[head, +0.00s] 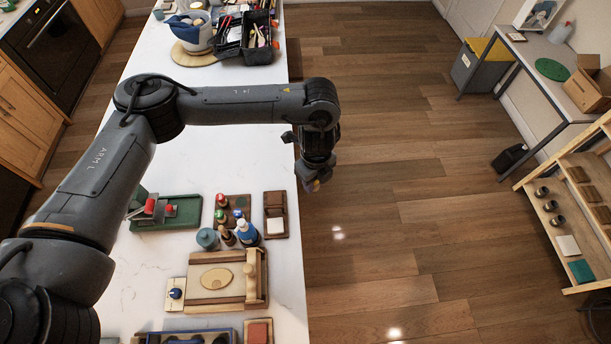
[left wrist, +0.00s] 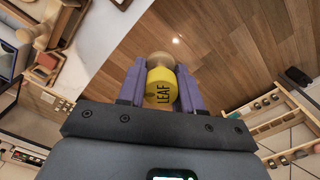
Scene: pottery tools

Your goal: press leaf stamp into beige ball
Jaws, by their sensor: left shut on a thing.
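My left gripper (head: 316,177) hangs past the right edge of the white counter, above the wooden floor in the head view. In the left wrist view its purple fingers (left wrist: 161,88) are shut on the leaf stamp (left wrist: 161,90), which has a yellow end reading LEAF and a tan wooden part beyond. Only a small bit of the stamp shows in the head view. A flat tan oval (head: 216,278) lies on a wooden board (head: 207,297) on the counter, well away from the gripper. I cannot tell whether it is the beige ball; no clear ball shows. My right gripper is not in view.
On the white counter (head: 255,165), a rack of small stamps and bottles (head: 232,210), a brown tray (head: 275,222) and a green tray (head: 186,212) stand close together. A black toolbox (head: 246,40) is at the far end. The counter's middle is clear beneath my left arm.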

